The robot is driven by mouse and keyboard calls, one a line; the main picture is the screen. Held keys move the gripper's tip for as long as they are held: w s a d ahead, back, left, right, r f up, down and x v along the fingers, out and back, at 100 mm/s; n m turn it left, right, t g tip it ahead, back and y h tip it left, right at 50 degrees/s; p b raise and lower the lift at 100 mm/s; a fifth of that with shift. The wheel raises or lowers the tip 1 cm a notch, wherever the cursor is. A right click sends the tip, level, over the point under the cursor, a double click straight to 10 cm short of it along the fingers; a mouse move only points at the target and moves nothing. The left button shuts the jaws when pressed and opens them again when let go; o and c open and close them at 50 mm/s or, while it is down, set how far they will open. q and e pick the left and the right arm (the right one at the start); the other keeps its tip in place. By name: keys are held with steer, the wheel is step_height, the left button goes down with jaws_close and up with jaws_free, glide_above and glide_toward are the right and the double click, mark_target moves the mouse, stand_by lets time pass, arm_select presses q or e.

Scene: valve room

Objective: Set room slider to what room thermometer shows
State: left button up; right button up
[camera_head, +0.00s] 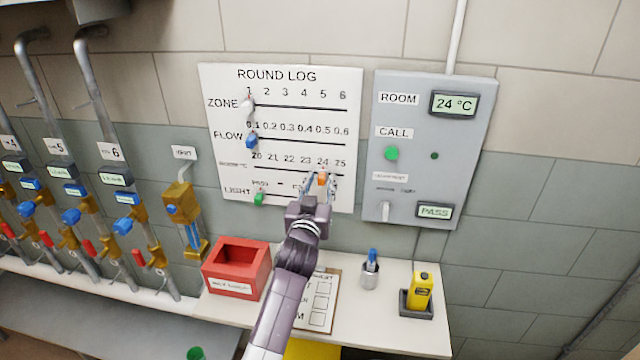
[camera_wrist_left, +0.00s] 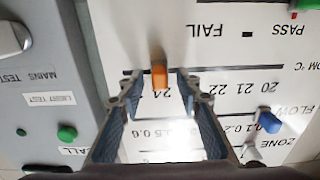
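The room thermometer display (camera_head: 454,104) reads 24 °C on the grey panel. The orange room slider knob (camera_head: 322,178) is on the third row of the white Round Log board (camera_head: 228,85), just below the 24 mark. It also shows in the left wrist view (camera_wrist_left: 159,75), where the picture is upside down and the knob is close to the 24 label. My left gripper (camera_head: 318,185) is open at the board, with its fingertips on either side of the knob. In the wrist view a gap shows between each finger and the knob. My right gripper is not in view.
Other sliders on the board are the white zone knob (camera_head: 248,104), blue flow knob (camera_head: 252,140) and green light knob (camera_head: 259,198). Below stand a red box (camera_head: 236,270), a clipboard (camera_head: 322,300), a pen cup (camera_head: 370,275) and a yellow device (camera_head: 420,290).

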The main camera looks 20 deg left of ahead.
arm_select(q)
steer(key=v, duration=1.2)
steer(key=shift+f, duration=0.1)
